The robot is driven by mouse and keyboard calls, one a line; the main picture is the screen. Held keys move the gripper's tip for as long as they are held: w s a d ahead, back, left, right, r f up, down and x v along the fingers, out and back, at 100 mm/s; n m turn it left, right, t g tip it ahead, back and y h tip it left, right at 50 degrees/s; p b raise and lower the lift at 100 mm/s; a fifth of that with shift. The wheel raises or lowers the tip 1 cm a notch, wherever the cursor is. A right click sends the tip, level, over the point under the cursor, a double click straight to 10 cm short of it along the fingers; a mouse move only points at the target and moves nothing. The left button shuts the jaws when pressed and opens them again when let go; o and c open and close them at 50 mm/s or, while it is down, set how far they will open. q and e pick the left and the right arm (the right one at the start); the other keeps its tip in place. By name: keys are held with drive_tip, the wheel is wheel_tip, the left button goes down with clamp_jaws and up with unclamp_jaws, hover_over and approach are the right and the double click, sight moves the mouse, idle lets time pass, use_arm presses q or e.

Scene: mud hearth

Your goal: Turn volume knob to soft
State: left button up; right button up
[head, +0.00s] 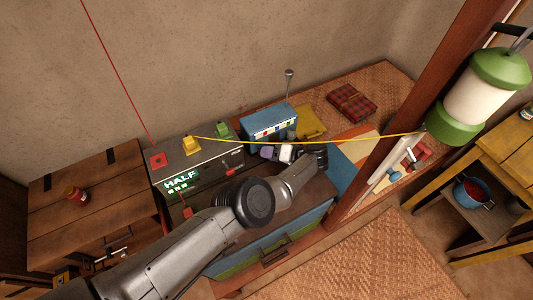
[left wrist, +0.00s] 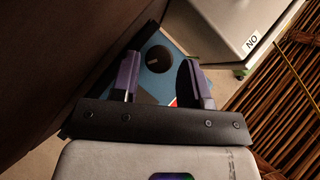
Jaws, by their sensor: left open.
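The radio (head: 268,121) is a blue box with a pale, colour-marked strip and an upright antenna (head: 289,88). It stands at the back of the bench. In the left wrist view, a round black knob (left wrist: 157,59) sits on a blue face (left wrist: 152,84). My left gripper (left wrist: 159,72) is open, with its purple fingers on either side of the knob. I cannot tell if they touch it. In the head view the left gripper (head: 277,147) is in front of the radio and hides part of it. Any soft marking is not readable. My right gripper is out of view.
A grey box (head: 205,158) reading HALF, with coloured plugs on top, stands left of the radio. A yellow cord (head: 330,141) runs from it to a green and white lantern (head: 475,95) by a wooden post (head: 425,85). A plaid bundle (head: 351,102) lies behind right.

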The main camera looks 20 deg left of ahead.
use_arm(q)
drive_tip(key=b+v, duration=0.1)
drive_tip(key=v, duration=0.3)
drive_tip(key=shift+d, duration=0.4)
drive_tip(key=shift+d+r, duration=0.35)
drive_tip(key=shift+d, duration=0.1)
